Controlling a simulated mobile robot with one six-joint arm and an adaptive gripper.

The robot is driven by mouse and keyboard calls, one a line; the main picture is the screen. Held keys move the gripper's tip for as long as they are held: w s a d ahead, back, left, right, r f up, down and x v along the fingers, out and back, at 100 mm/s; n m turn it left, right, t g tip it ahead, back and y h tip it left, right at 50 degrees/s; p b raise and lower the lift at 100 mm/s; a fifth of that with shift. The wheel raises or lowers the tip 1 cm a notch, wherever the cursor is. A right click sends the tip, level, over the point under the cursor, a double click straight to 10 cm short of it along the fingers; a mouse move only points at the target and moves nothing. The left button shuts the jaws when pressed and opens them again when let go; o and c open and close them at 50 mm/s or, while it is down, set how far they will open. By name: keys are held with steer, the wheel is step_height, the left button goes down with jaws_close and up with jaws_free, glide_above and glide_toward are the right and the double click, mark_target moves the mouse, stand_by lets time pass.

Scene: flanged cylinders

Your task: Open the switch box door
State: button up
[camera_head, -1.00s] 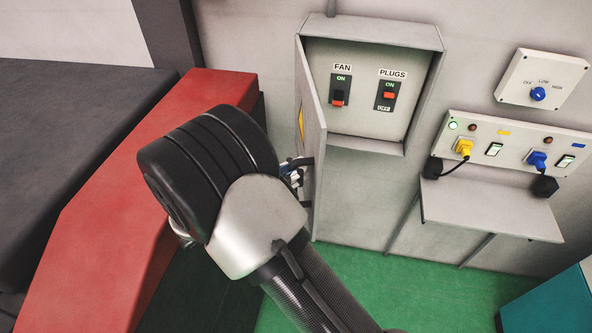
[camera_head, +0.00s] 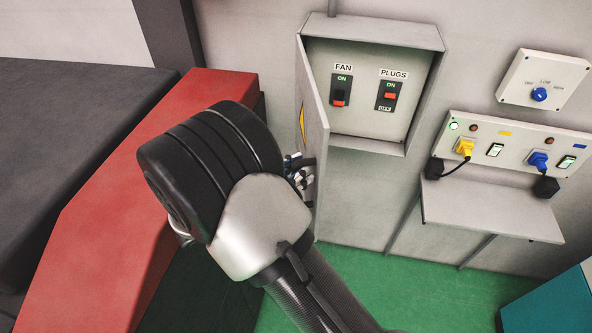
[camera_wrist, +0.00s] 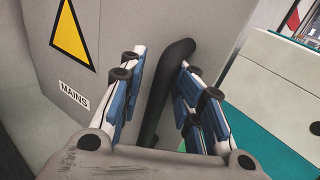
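The grey switch box (camera_head: 425,100) is on the wall in the head view. Its door (camera_head: 312,110) stands swung out on the left, and the inside shows. In the wrist view the door's outer face (camera_wrist: 100,50) bears a yellow warning triangle and a MAINS label. A dark bar handle (camera_wrist: 163,95) stands out from it. My gripper (camera_wrist: 161,60) is open, with a blue-padded finger on each side of the handle. A gap shows between the left finger and the handle; contact on the right is unclear. In the head view my gripper (camera_head: 302,170) is partly hidden behind my arm.
Inside the box are FAN (camera_head: 341,91) and PLUGS (camera_head: 389,95) switches. To the right are a rotary knob panel (camera_head: 542,80), a socket panel (camera_head: 515,143) with plugs, and a small shelf (camera_head: 490,208). A red-edged bench (camera_head: 130,180) lies left. Green floor (camera_head: 400,285) is clear below the box.

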glide_toward(315, 126)
steer(key=d, duration=0.1)
steer(key=w+d, duration=0.1)
steer(key=d+f, duration=0.1)
steer(key=d, duration=0.1)
steer(key=shift+w+d, duration=0.15)
steer(key=shift+w, duration=0.2)
steer(key=shift+w+r, duration=0.3)
steer(key=shift+w, duration=0.05)
steer(key=shift+s+r, duration=0.1)
step_height(315, 126, down, 9)
steer(key=a+y, duration=0.1)
steer(key=y, duration=0.2)
steer(key=shift+a+n+g+y, duration=0.3)
steer(key=shift+a+n, duration=0.05)
steer(key=shift+n, duration=0.05)
steer(key=w+a+f+p, duration=0.1)
steer(key=w+a+p, duration=0.1)
steer(key=a, duration=1.7)
steer(key=shift+w+a+p, duration=0.3)
steer(key=shift+w, duration=0.35)
steer(key=shift+s+f, duration=0.1)
steer(key=shift+f, duration=0.05)
